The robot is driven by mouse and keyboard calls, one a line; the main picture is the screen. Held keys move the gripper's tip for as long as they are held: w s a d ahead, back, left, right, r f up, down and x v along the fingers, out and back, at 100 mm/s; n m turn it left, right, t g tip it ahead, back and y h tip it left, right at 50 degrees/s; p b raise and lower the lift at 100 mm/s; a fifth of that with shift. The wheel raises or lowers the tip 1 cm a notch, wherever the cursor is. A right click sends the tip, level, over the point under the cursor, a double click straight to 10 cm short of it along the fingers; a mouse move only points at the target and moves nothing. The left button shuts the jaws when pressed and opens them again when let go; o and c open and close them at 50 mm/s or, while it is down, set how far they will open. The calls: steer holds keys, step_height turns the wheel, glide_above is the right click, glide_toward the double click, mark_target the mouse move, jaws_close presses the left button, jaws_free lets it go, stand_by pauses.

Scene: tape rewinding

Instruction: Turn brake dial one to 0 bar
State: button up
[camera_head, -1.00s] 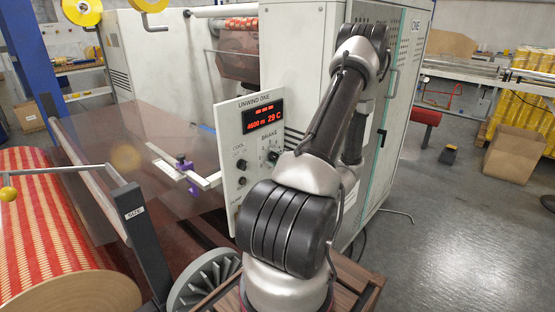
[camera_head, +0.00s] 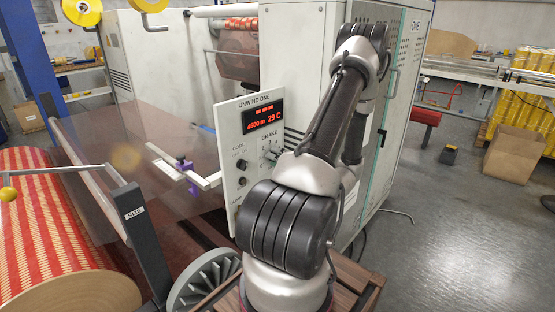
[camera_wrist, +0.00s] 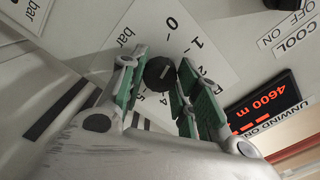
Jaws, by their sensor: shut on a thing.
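The brake dial's black knob (camera_wrist: 159,74) shows in the wrist view on a white scale plate (camera_wrist: 205,22) with numbers from 0 to 5 and "bar". A light pointer line crosses the knob; which number it points at is hard to tell. My gripper (camera_wrist: 163,62) has its green-padded fingers on both sides of the knob and is shut on it. In the head view, the panel marked UNWIND ONE (camera_head: 256,104) carries the BRAKE dial (camera_head: 272,153), at the far end of my arm. My arm largely hides the gripper there.
A red display (camera_head: 263,119) reads 4600 m and 29 C. COOL controls (camera_head: 243,165) sit left of the brake dial. A purple-clamped white bar (camera_head: 183,167) lies left of the panel. A red patterned roll (camera_head: 50,225) stands at left. Open floor (camera_head: 430,230) lies at right.

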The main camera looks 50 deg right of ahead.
steer(key=shift+n, duration=1.5)
steer(key=o, duration=1)
steer(key=shift+c, duration=0.2)
steer(key=shift+s+f, duration=0.25)
steer(key=shift+s, duration=0.35)
steer(key=shift+o, duration=0.5)
steer(key=s, duration=1.1)
steer(key=shift+r, duration=0.25)
